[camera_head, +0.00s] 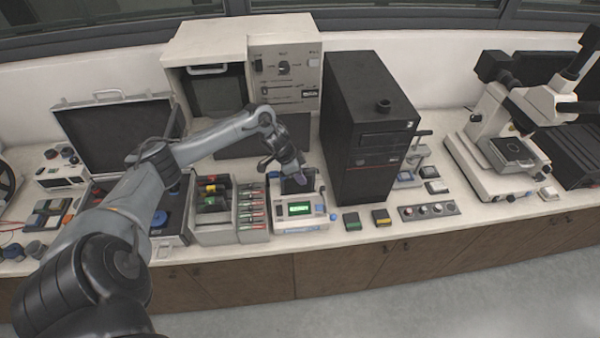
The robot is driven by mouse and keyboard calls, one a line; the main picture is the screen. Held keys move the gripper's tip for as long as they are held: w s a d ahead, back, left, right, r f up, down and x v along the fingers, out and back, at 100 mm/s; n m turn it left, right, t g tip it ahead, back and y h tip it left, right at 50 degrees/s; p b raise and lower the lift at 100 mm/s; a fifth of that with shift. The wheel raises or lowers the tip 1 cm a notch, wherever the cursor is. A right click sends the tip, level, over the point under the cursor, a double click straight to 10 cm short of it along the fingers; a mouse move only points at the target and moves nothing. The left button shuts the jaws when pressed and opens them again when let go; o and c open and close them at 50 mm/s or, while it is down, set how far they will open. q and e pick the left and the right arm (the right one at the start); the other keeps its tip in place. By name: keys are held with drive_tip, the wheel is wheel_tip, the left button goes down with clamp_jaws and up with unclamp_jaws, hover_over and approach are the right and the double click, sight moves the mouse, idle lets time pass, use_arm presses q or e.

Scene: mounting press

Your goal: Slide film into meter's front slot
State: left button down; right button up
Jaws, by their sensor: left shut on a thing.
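The meter (285,222) is a white benchtop unit with a lit green display, near the bench's front edge at the middle of the view. My left arm reaches in from the left, and its gripper (296,182) points down over the back part of the meter. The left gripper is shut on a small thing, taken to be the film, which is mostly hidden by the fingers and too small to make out. I cannot tell whether it touches the meter. The meter's front slot cannot be made out. My right gripper is not in view.
A tall black tower (358,150) stands right of the meter. Left of it is a grey rack (214,232) with coloured items. Behind is a large beige press-like machine (285,45). Small green (352,221) and yellow (381,217) blocks lie to the right, and a microscope (492,150) stands farther right.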

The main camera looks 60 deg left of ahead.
use_arm(q)
drive_tip(key=c, duration=1.1)
unclamp_jaws()
drive_tip(key=shift+o, duration=0.8)
drive_tip(key=shift+f, duration=0.15)
drive_tip(key=shift+s+a+r, duration=0.1)
drive_tip(key=shift+s+r, duration=0.1)
drive_tip(key=shift+r, duration=0.45)
drive_tip(key=v, duration=0.8)
drive_tip(key=shift+s+r, duration=0.4)
drive_tip(key=shift+r, duration=0.35)
